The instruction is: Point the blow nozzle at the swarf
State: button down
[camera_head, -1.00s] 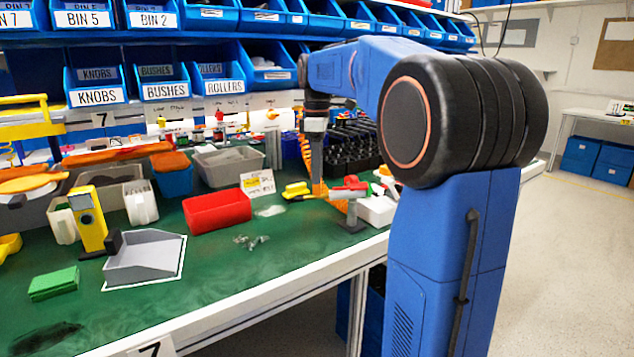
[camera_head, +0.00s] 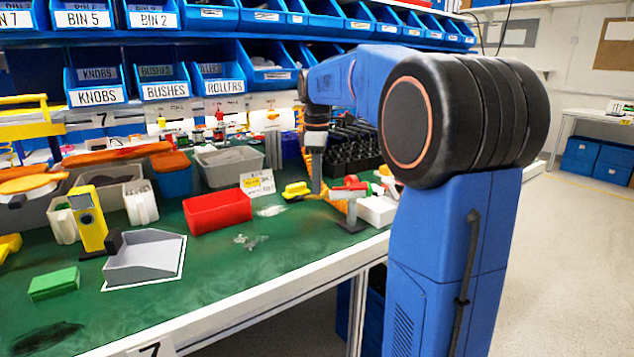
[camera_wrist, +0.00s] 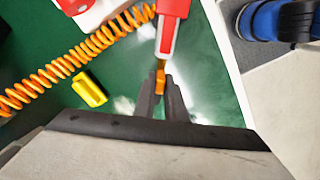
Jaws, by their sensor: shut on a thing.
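The blow nozzle (camera_head: 350,187) is a red and grey tool on a dark stand at the right of the green bench. In the wrist view its red and grey body (camera_wrist: 171,32) enters from the top and ends in a small orange part. My gripper (camera_head: 316,190) reaches down beside it; in the wrist view my gripper (camera_wrist: 161,90) is shut on that orange end. The swarf (camera_head: 250,241) is a small pale grey pile on the mat, left of the nozzle and in front of the red bin. I cannot make it out surely in the wrist view.
An orange coiled hose (camera_wrist: 75,60) runs beside the nozzle. A yellow block (camera_wrist: 89,88) lies near my fingers. The red bin (camera_head: 218,212) and grey dustpan (camera_head: 145,262) stand to the left. The mat around the swarf is clear.

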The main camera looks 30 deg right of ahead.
jog(key=shift+s+a+n, duration=0.3)
jog(key=shift+s+n, duration=0.3)
jog(key=shift+n, duration=0.2)
jog(key=shift+s+a+n, duration=0.3)
jog(key=shift+s+n, duration=0.35)
jog(key=shift+n, duration=0.15)
jog(key=shift+s+a+n, duration=0.3)
jog(key=shift+s+n, duration=0.3)
jog(key=shift+n, duration=0.2)
jog(key=c, duration=1.8)
grip_release()
notch_tip(320, 180, up, 17)
jog(key=shift+r, duration=0.2)
